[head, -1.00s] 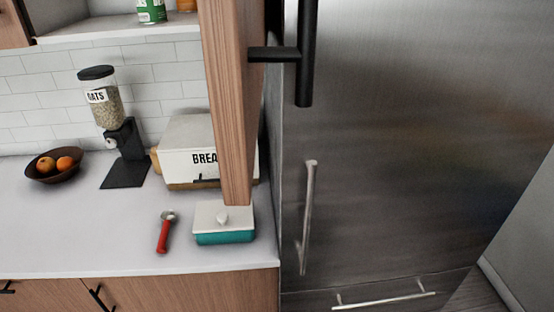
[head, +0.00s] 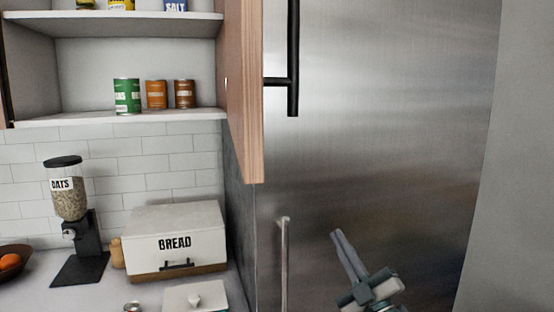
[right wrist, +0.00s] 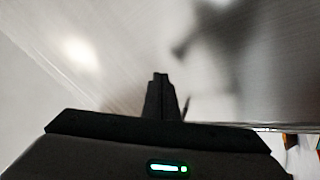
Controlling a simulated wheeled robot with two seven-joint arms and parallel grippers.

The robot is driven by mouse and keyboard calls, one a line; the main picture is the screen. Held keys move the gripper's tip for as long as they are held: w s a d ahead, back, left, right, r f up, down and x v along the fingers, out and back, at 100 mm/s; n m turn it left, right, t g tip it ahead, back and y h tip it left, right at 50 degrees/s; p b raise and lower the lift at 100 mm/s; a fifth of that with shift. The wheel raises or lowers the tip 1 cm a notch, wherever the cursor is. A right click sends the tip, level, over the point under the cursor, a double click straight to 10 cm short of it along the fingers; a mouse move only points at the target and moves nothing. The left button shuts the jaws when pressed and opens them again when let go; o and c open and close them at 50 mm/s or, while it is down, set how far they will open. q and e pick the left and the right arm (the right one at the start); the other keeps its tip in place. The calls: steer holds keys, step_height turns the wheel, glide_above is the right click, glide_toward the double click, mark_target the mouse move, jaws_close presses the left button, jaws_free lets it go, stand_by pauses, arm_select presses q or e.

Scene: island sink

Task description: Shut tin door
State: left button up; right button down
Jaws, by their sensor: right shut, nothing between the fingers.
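The wooden cupboard door (head: 252,100) stands open, seen nearly edge-on at the right side of the cupboard with the tins. Its black bar handle (head: 293,60) is on the door's right face, in front of the fridge. A green tin (head: 127,96), an orange tin (head: 156,94) and a brown tin (head: 184,93) stand on the lower shelf. My right gripper (head: 338,238) is shut and empty, in front of the fridge, below and right of the handle and apart from it. In the right wrist view its fingertips (right wrist: 160,78) are together. My left gripper is not in view.
The steel fridge (head: 390,120) fills the right, with a bar handle (head: 284,260) low down. A bread box (head: 175,235), an oats dispenser (head: 80,220) and a white-lidded box (head: 193,297) stand on the counter. Free room lies in front of the fridge.

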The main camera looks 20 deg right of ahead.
steer(key=s+a+r+n+g+y, duration=0.2)
steer(key=s+r+n+g+y, duration=0.25)
steer(key=r+n+y, duration=0.65)
steer(key=s+a+r+n+g+y, duration=0.25)
steer(key=r+n+g+y, duration=0.35)
steer(key=r+n+y, duration=0.45)
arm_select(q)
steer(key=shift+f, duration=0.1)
arm_select(e)
steer(key=s+r+n+g+h, duration=0.2)
steer(key=s+n+g, duration=0.4)
steer(key=n, duration=0.3)
steer(key=s+r+n+g+h, duration=0.3)
steer(key=s+n+g+h, duration=0.2)
steer(key=n, duration=0.5)
steer(key=shift+s+a+r+g, duration=0.3)
steer(key=shift+s+g, duration=0.35)
steer(key=shift+s, duration=0.35)
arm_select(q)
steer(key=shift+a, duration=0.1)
arm_select(e)
steer(key=shift+a, duration=0.1)
